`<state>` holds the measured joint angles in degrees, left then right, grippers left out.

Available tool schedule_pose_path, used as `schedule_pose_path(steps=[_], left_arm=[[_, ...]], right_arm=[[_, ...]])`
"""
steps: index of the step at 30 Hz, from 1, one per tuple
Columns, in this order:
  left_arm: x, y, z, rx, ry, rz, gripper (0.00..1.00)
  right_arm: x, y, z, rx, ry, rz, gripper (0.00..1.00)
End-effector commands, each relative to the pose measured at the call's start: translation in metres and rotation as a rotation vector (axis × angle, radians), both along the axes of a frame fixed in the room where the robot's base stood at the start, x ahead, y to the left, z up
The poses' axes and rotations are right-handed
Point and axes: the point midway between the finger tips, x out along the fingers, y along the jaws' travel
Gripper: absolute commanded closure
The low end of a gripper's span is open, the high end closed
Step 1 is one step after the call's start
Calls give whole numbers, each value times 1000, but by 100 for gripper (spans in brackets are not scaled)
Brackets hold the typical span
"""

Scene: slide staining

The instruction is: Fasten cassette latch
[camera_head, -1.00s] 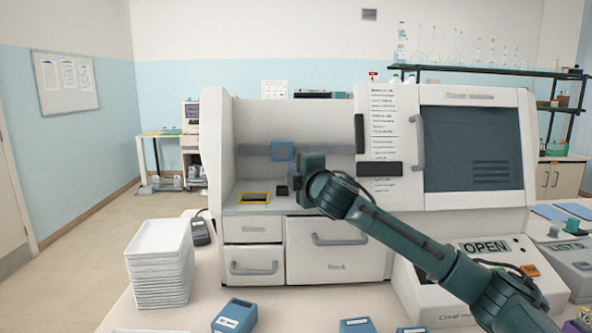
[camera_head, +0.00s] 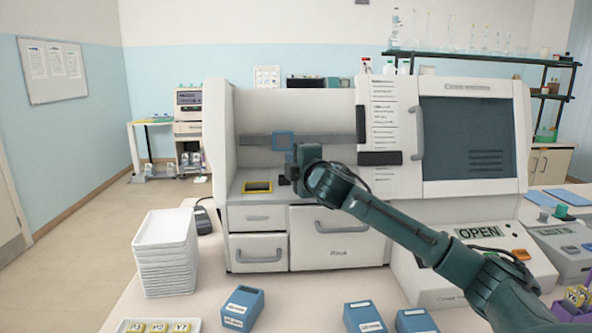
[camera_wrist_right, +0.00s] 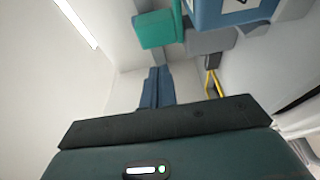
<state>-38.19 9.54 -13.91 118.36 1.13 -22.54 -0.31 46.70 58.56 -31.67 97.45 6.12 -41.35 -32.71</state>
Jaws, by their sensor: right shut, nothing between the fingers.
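My right gripper (camera_head: 292,168) is inside the open bay of the white machine, just below and right of a blue square piece (camera_head: 282,134) on the bay's back wall. In the right wrist view its narrow dark-blue fingers (camera_wrist_right: 157,88) are together with nothing between them. Beyond them is a blue body with a white panel (camera_wrist_right: 230,12), cut off by the top edge, with a green block (camera_wrist_right: 154,29) beside it. I cannot tell for certain which part is the cassette latch. The fingertips appear apart from the green block. My left gripper is out of view.
A yellow-framed plate (camera_head: 257,187) lies on the bay floor to the left. Drawers (camera_head: 257,240) are below the bay. Stacked white trays (camera_head: 164,255) and blue labelled boxes (camera_head: 242,308) stand on the table. An OPEN sign (camera_head: 478,232) is at right.

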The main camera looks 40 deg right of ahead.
Motion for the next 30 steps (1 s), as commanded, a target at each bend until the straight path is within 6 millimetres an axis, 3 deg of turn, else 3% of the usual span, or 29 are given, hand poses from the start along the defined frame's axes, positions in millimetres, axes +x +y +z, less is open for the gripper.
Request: schedule_pose_path(steps=[2, 4, 8, 16, 21, 30], left_arm=[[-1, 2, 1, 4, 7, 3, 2], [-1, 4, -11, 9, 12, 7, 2], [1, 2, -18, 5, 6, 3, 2], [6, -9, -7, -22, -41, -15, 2], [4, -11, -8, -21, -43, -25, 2], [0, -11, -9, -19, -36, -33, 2]], right_arm=[[2, 0, 1, 0, 1, 1, 100], [-14, 2, -4, -5, 0, 1, 100], [-42, 9, -5, -7, 1, 2, 100], [-85, 19, -3, -4, 1, 2, 100], [-95, 22, -1, -1, 0, 3, 100], [-96, 22, 0, 1, 0, 3, 100]])
